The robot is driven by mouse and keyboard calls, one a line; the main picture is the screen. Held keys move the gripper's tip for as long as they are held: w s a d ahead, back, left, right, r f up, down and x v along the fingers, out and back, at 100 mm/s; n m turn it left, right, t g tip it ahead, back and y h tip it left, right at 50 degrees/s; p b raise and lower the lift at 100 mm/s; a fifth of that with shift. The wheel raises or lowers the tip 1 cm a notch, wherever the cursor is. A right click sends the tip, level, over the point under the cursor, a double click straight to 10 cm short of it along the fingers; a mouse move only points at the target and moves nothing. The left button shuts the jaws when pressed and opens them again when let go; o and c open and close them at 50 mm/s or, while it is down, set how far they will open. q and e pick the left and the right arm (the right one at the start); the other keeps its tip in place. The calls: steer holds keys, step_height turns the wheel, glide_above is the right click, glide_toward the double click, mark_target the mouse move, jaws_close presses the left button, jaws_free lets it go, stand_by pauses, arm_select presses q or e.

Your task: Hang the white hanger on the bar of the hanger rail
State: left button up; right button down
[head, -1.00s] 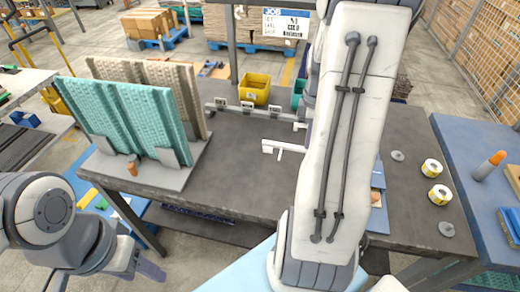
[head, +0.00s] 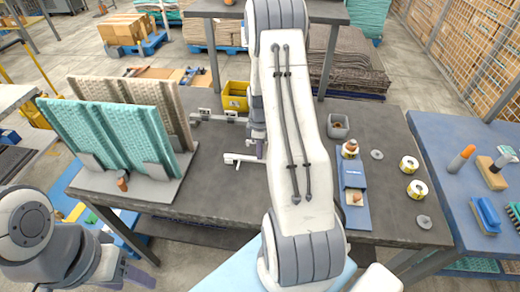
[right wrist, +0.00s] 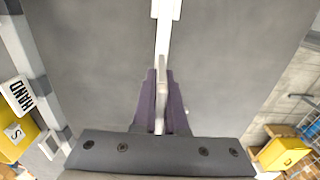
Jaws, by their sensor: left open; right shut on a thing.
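The white hanger (head: 240,158) shows in the head view as a small white piece above the dark table, left of my right forearm. My right gripper (head: 262,150) is mostly hidden behind that arm. In the right wrist view, its purple fingers (right wrist: 161,95) are shut on the white hanger (right wrist: 163,45), which points away from them. The hanger rail (head: 218,117) appears to be the low grey-white piece with labels behind the hanger. The hanger is apart from it. My left gripper (head: 140,277) is open and empty at lower left, off the table.
Teal and beige mats (head: 110,130) stand in a grey rack left of the rail. A yellow bin (head: 235,95) stands behind the rail.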

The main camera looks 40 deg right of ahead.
steer(key=shift+f, duration=0.15)
steer(key=shift+f, duration=0.2)
steer(key=c, duration=1)
jaws_free()
steer(key=shift+o, duration=0.2)
steer(key=shift+r, duration=0.1)
steer(key=shift+r, duration=0.1)
